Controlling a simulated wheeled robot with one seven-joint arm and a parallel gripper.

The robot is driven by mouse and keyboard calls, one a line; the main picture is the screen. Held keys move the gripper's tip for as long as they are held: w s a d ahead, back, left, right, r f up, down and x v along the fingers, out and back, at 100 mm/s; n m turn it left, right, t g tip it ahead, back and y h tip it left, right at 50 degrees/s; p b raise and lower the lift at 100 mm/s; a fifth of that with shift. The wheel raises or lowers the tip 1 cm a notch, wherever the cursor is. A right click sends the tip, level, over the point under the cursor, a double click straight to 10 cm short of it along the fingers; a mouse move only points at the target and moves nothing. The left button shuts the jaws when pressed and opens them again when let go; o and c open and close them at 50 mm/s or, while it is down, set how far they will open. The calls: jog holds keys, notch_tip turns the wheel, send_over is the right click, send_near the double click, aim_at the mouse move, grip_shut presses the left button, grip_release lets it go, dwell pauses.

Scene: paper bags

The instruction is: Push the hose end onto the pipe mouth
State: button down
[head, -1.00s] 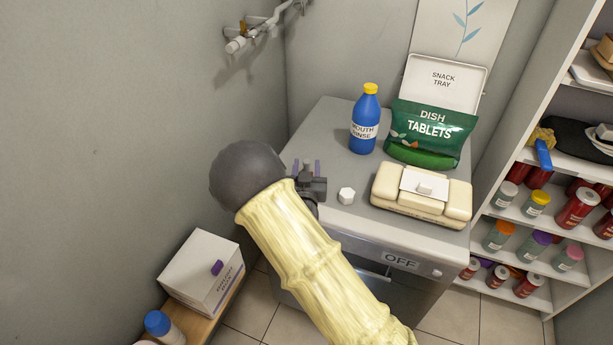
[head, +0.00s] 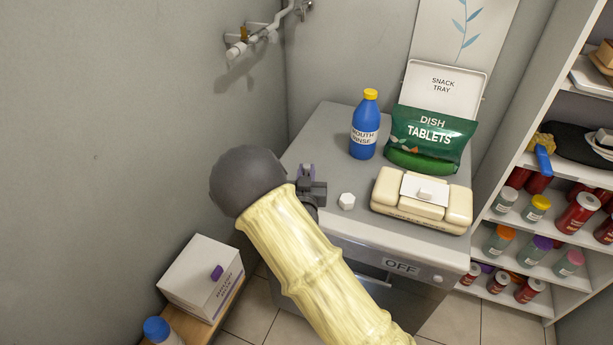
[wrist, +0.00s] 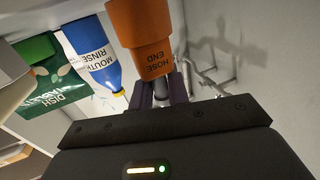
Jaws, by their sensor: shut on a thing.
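My gripper (wrist: 160,92) is shut on the orange hose end (wrist: 143,35), which is labelled HOSE END and points up out of the wrist view. In the head view my gripper (head: 308,174) is at the left edge of the grey cabinet, partly behind my arm, and the hose end cannot be made out. A white pipe (head: 262,34) runs along the wall at top, with its end, the pipe mouth (head: 236,50), at its left. The gripper is well apart from it. Pale pipework (wrist: 205,78) also shows behind the fingers in the wrist view.
On the cabinet top (head: 318,140) stand a blue mouth rinse bottle (head: 364,126), a green dish tablets bag (head: 430,140), a cream wipes pack (head: 421,199) and a white knob-like piece (head: 346,201). A shelf (head: 508,215) of jars is right; a white box (head: 202,275) sits lower left.

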notch_tip(320, 180, up, 10)
jog(key=shift+f, duration=0.15)
dwell(0.3)
